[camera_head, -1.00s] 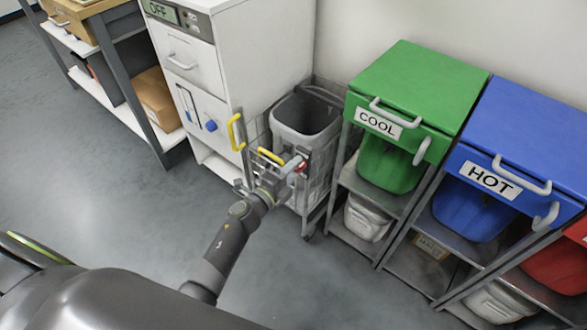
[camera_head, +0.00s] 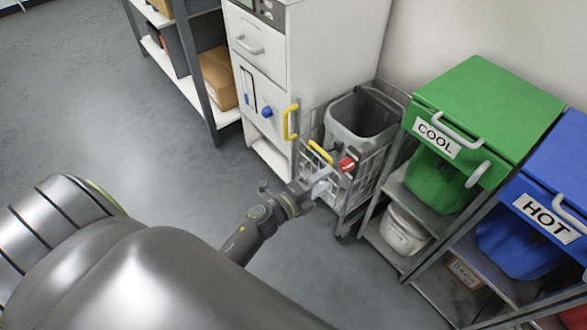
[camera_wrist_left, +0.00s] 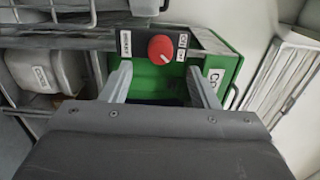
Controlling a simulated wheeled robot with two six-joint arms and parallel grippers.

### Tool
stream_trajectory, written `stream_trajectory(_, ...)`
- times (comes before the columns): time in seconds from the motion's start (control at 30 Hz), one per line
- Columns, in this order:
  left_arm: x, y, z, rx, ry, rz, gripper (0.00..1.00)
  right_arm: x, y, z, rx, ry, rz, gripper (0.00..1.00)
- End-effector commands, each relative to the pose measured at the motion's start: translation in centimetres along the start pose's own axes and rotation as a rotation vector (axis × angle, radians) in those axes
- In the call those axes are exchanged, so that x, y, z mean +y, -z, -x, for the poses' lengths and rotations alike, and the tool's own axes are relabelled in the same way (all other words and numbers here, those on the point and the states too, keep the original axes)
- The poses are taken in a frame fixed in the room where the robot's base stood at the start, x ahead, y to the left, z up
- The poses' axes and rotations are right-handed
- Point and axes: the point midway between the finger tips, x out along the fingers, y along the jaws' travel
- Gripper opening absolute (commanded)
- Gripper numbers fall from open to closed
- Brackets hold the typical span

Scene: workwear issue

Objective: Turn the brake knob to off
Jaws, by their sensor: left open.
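The red brake knob (camera_head: 347,163) is on the wire cart (camera_head: 352,190), near its yellow handle (camera_head: 320,152). In the left wrist view the red knob (camera_wrist_left: 161,48) sits between small plates with lettering too small to read surely. Its set position is not clear. My left gripper (camera_head: 322,181) is open and empty, just short of the knob and apart from it. In the left wrist view the open fingers of my left gripper (camera_wrist_left: 158,72) point toward the knob, one on each side below it. My right gripper is not in view.
The cart holds a grey bin (camera_head: 362,118). A white cabinet (camera_head: 330,50) with a yellow handle (camera_head: 291,122) stands to its left. The green COOL bin (camera_head: 490,100) and blue HOT bin (camera_head: 560,170) stand to the right. Open floor (camera_head: 150,170) lies at left.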

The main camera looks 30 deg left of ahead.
Motion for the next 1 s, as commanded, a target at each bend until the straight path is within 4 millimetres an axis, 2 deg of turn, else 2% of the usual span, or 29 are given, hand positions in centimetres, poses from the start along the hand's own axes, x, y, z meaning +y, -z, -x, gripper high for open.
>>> stream_trajectory(0.03, 0.1, 0.0, 1.4, 0.0, -0.003, -0.002, 0.55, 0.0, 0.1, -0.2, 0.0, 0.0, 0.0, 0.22)
stream_trajectory(0.2, 0.1, 0.0, 5.2, 0.0, -0.004, -0.001, 0.55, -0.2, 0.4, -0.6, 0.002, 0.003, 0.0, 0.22)
stream_trajectory(0.43, 0.2, 0.0, 9.1, 0.0, -0.003, -0.002, 0.55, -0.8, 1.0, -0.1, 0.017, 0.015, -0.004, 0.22)
stream_trajectory(0.63, 0.1, 0.0, 10.4, 0.001, 0.0, -0.001, 0.55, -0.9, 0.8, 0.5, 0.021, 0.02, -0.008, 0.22)
stream_trajectory(0.8, 0.0, 0.0, 10.5, 0.001, 0.0, -0.002, 0.55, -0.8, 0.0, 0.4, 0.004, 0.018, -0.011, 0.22)
stream_trajectory(1.0, 0.0, 0.0, 10.5, 0.001, 0.0, -0.002, 0.55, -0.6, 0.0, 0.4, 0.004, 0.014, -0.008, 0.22)
